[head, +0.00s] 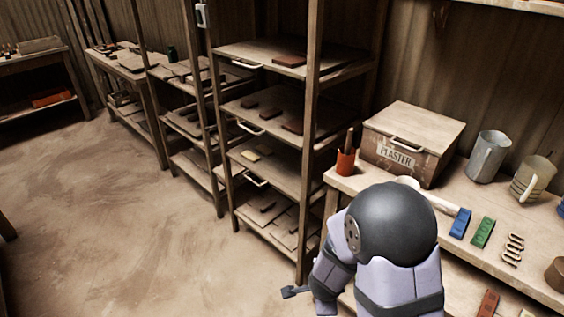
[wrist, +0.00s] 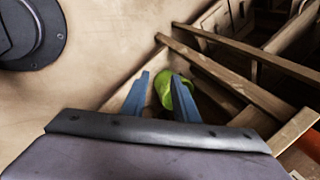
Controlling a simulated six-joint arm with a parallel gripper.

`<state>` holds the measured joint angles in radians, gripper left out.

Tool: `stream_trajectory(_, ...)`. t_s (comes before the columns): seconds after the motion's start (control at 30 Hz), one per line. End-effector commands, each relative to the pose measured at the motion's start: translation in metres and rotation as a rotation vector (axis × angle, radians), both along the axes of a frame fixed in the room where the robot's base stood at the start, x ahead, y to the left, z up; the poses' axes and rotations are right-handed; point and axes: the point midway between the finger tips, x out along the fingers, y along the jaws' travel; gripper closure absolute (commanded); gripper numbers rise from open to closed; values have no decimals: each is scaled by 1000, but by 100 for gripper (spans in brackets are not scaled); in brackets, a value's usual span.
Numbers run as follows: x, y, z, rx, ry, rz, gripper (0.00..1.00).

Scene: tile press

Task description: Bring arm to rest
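My gripper (head: 293,292) hangs low at the lower middle of the head view, small and partly hidden by my arm, beside the foot of the drying rack. In the wrist view its two blue fingers (wrist: 160,76) stand apart with a gap between them. A bright green thing (wrist: 166,90) shows beyond the fingers, partly behind the right one. It seems to lie farther off, not gripped; I cannot tell what it is.
A wooden rack (head: 313,140) with tiles on its shelves stands left of my arm. At right, a workbench (head: 345,184) bears a plaster box (head: 408,135), a metal jug (head: 487,157), an orange cup (head: 346,162) and small coloured blocks. The floor (head: 120,225) at left is clear.

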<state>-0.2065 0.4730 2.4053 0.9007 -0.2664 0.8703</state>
Motion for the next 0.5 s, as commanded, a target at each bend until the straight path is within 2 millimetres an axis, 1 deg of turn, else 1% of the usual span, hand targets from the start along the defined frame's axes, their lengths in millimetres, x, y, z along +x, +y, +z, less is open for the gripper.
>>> stream_trajectory(0.03,-4,11,16,6,24,155,73)
stream_trajectory(0.07,-9,17,23,3,44,259,73)
stream_trajectory(0.1,-19,24,32,-7,72,398,73)
stream_trajectory(0.17,-36,29,45,-32,111,598,73)
stream_trajectory(0.2,-48,30,52,-52,140,719,73)
stream_trajectory(0.3,-79,24,67,-109,208,981,73)
stream_trajectory(0.37,-96,18,75,-141,250,1111,73)
stream_trajectory(0.5,-133,-4,90,-216,350,1366,73)
